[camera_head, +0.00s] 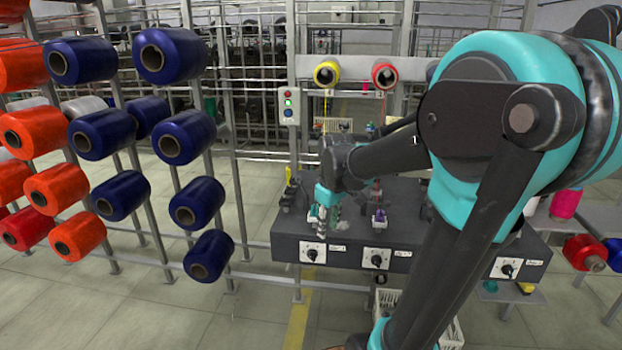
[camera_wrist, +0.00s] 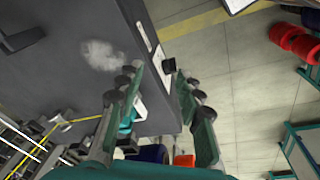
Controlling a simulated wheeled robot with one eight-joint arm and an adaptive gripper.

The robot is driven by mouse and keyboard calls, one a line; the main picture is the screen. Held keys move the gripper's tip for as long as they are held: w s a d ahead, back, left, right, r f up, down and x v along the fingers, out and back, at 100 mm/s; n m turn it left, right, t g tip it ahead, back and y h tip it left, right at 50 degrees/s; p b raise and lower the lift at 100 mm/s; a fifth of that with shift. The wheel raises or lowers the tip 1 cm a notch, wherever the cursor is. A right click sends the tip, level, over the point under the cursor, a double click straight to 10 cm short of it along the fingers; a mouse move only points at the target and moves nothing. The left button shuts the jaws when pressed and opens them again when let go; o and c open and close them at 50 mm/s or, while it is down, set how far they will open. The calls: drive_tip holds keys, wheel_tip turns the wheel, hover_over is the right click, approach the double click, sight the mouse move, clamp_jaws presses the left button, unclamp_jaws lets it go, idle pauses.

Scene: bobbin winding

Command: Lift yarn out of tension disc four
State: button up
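The dark grey winding machine (camera_head: 340,258) stands in the middle of the head view, and its body also fills much of the wrist view (camera_wrist: 60,80). Yellow yarn (camera_wrist: 66,124) runs past small black fittings at the lower left of the wrist view. I cannot tell which fitting is tension disc four; my arm covers part of the machine. My gripper (camera_head: 325,215) hangs over the machine's left part. In the wrist view its two fingers (camera_wrist: 160,85) are apart, with no yarn seen between them. A pale fuzzy tuft (camera_wrist: 103,55) lies on the machine beside the left finger.
A rack with blue bobbins (camera_head: 83,60) and orange bobbins (camera_head: 33,131) stands at the left. A yellow bobbin (camera_head: 326,74) and a red bobbin (camera_head: 384,76) sit above the machine. A white crate (camera_head: 453,335) is on the floor. The left front floor is clear.

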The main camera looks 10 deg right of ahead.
sight(315, 206)
drive_tip(key=w+r+n, duration=0.2)
drive_tip(key=w+r, duration=0.1)
drive_tip(key=w+a+r+n+g, duration=0.1)
drive_tip(key=w+r+n, duration=0.1)
drive_tip(key=w+r, duration=0.1)
drive_tip(key=w+a+r+n+g, duration=0.1)
drive_tip(key=w+r+n, duration=0.1)
drive_tip(key=r, duration=0.2)
drive_tip(key=shift+w+a+r+n, duration=0.15)
drive_tip(key=shift+w+r+n, duration=0.25)
drive_tip(key=shift+f, duration=4.45)
clamp_jaws()
drive_tip(key=shift+r, duration=2.25)
